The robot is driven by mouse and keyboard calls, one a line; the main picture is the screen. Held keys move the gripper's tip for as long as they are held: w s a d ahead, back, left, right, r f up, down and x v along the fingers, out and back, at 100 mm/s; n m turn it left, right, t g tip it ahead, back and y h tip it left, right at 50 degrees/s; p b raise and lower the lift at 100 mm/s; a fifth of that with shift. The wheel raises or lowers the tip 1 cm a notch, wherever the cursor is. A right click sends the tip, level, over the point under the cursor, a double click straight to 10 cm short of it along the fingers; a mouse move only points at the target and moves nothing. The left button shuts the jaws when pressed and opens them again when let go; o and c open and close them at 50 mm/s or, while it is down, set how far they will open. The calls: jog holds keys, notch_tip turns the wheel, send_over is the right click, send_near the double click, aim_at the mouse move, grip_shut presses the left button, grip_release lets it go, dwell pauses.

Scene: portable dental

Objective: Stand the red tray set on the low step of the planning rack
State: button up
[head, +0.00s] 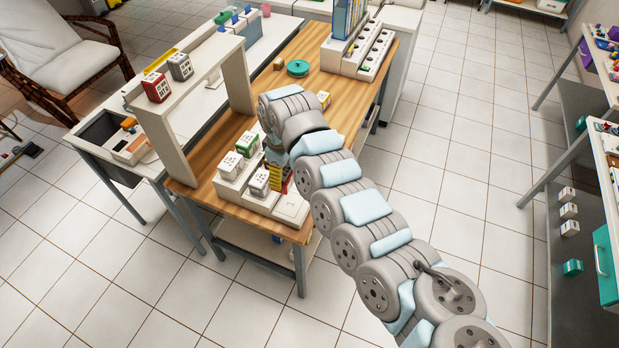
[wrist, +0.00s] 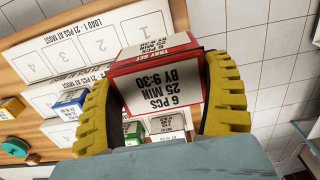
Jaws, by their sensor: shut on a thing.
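A white box with red edges, labelled TRAY SET, 6 PCS, 25 MIN, BY 9:30 (wrist: 162,88), sits between the two yellow fingers of my gripper (wrist: 165,100). The gripper is shut on its sides. In the head view only a bit of red (head: 286,185) shows beside the yellow fingers (head: 274,180), with my arm hiding much of the rest. The white stepped planning rack (head: 292,211) stands at the near end of the wooden table, and my gripper is over or beside it. The wrist view shows printed numbered panels (wrist: 95,42). I cannot tell whether the box touches the rack.
Rack boxes include a green-edged one (head: 247,142) and grey-white ones (head: 232,164) (head: 259,182), close to my gripper. A white arch (head: 190,110) carrying a red box (head: 156,88) and a grey box (head: 180,66) stands left. A green disc (head: 297,68) lies farther back.

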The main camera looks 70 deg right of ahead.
jog(key=s+d+f+b, duration=0.2)
jog(key=s+d, duration=0.2)
jog(key=s, duration=0.2)
jog(key=s+d+f+b, duration=0.1)
jog(key=s+d+f, duration=0.2)
jog(key=s, duration=0.4)
jog(key=w+a+f, duration=0.1)
jog(key=w+f, duration=0.1)
jog(key=w, duration=0.2)
jog(key=w+a+f, duration=0.1)
jog(key=w+f, duration=0.2)
jog(key=w, duration=0.1)
jog(key=w+a+f+b, duration=0.1)
jog(key=w+f, duration=0.1)
jog(key=w, duration=0.2)
jog(key=shift+a+f, duration=0.1)
jog(key=shift+f, duration=0.25)
jog(key=shift+w+a+f+b, duration=0.1)
jog(key=shift+w+f+b, duration=0.35)
jog(key=shift+w+f, duration=0.25)
jog(key=shift+f+b, duration=0.6)
jog(key=shift+f, duration=1)
jog(key=shift+f, duration=0.2)
jog(key=o, duration=1.1)
jog(key=shift+c, duration=0.2)
jog(key=shift+r, duration=0.1)
